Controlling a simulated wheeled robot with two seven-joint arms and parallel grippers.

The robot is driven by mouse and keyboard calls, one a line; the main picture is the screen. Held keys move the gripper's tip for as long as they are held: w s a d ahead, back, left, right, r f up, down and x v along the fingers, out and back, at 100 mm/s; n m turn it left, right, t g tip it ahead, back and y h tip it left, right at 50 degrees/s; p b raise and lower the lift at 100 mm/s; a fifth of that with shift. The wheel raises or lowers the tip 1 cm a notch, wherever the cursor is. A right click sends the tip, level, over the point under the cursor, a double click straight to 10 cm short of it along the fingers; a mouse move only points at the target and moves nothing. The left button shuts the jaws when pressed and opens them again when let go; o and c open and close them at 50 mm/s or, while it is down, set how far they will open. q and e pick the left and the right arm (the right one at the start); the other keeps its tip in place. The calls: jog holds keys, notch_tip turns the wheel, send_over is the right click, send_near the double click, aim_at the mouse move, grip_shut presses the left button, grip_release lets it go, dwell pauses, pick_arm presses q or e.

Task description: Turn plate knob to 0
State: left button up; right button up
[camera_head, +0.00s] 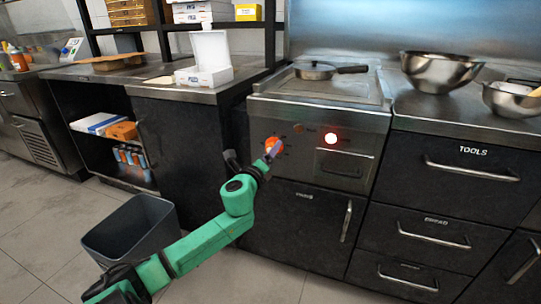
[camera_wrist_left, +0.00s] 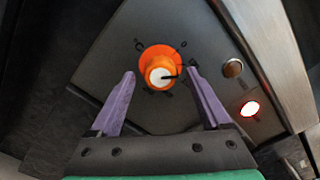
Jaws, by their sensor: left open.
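The plate knob (camera_wrist_left: 160,68) is orange with a pale centre and a dark pointer mark. In the left wrist view it sits between and just beyond the tips of my open left gripper (camera_wrist_left: 161,76), with small marks around it on the panel. The pointer mark points to the right in that view. In the head view my left gripper (camera_head: 270,154) is at the stove's front panel, in front of the orange knob (camera_head: 273,144) and partly covering it. Contact with the knob cannot be told. My right gripper is not in view.
A red lit lamp (camera_head: 330,139) and a small brown button (camera_head: 299,128) are right of the knob. A pan (camera_head: 314,71) stands on the plate above. Drawers are to the right. A grey bin (camera_head: 132,232) stands on the floor at left.

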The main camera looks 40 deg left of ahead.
pick_arm(q)
jog(key=shift+w+a, duration=0.15)
jog(key=shift+w, duration=0.25)
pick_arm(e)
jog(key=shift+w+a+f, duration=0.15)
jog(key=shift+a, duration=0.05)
pick_arm(q)
grip_shut()
